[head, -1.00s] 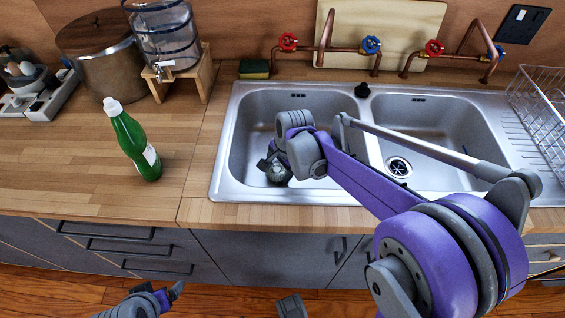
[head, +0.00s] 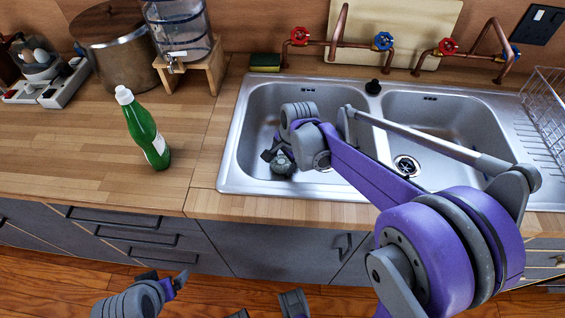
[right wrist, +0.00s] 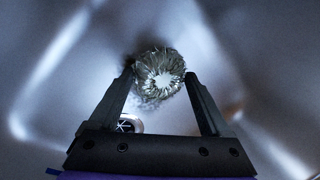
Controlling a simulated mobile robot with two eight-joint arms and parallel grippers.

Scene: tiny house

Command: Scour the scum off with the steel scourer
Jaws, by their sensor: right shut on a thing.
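My right gripper (head: 276,157) reaches down into the left basin of the steel sink (head: 228,172). It is shut on the steel scourer (right wrist: 160,72), a round, shiny tangle of metal held between the two fingertips in the right wrist view. The scourer is low over or against the basin floor; I cannot tell whether it touches. Dark smudges, perhaps scum (right wrist: 234,108), show on the basin surface in the right wrist view, blurred. My left gripper (head: 168,280) is in front of the cabinets, low in the head view, its fingers apart and empty.
A green bottle (head: 146,132) stands on the wooden counter left of the sink. A sponge (head: 265,62) lies behind the sink. Copper taps (head: 340,45) rise along the back.

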